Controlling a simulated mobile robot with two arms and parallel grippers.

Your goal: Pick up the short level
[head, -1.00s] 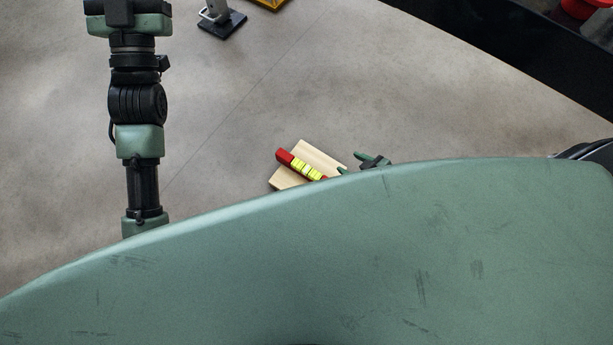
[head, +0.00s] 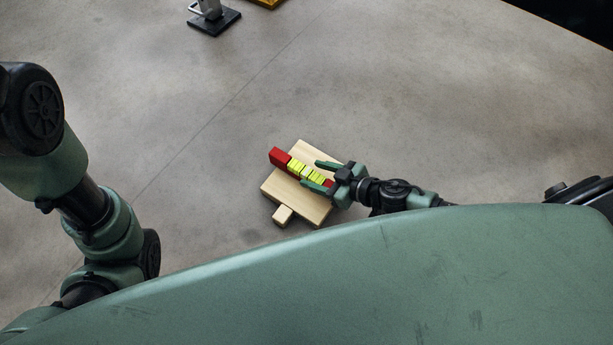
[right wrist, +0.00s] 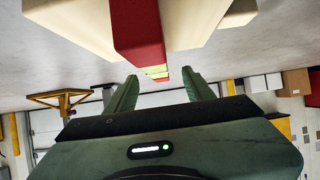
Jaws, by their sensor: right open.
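The short level (head: 280,156) is a red bar with bright yellow sections in its middle. It lies on a light wooden block (head: 278,190) on the floor in the head view. My right gripper (head: 311,173) is open, with one finger on each side of the level near its right end. In the right wrist view the level's red body (right wrist: 138,28) runs above and between the two open fingers (right wrist: 161,80). I cannot tell whether the fingers touch it. My left arm shows at the left, but its gripper is out of view.
A smaller wooden piece (head: 284,215) sticks out at the block's near side. A grey post on a black base (head: 214,22) stands at the top, near a yellow object (head: 268,3). The floor around the block is clear.

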